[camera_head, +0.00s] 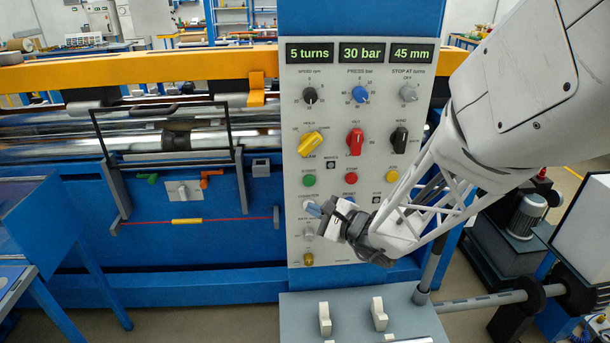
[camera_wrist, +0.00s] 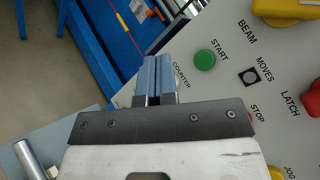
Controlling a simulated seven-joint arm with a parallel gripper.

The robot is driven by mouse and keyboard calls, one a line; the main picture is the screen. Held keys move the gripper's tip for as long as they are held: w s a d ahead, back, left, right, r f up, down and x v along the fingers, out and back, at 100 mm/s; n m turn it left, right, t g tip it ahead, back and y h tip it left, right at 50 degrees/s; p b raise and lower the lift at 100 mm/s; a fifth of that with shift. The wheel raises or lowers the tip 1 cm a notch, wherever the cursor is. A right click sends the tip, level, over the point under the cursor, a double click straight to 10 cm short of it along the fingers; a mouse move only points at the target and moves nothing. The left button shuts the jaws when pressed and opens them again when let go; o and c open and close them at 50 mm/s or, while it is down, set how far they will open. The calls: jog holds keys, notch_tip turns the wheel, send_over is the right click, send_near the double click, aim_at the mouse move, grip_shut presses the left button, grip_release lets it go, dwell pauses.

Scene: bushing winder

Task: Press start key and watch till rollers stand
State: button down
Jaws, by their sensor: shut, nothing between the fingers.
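The green START key (camera_head: 309,180) sits on the grey control panel (camera_head: 325,240), left of the red STOP key (camera_head: 351,178). In the wrist view the START key (camera_wrist: 204,60) is right of my fingertips and uncovered. My gripper (camera_head: 313,208) is shut and empty, its blue-grey fingers in front of the panel, just below the START key in the head view. In the wrist view its fingertips (camera_wrist: 158,65) lie side by side near the COUNTER label. The shiny rollers (camera_head: 60,145) lie at the left behind a black frame; one still picture cannot show whether they turn.
The displays read 5 turns (camera_head: 309,53), 30 bar (camera_head: 361,53) and 45 mm (camera_head: 412,53). Yellow (camera_head: 311,143), red (camera_head: 355,141) and black selector knobs (camera_head: 399,140) stick out above the keys. A grey console with levers (camera_head: 324,318) stands below the panel.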

aim_at(309, 181)
jog(key=shift+w, duration=0.1)
jog(key=shift+w, duration=4.2)
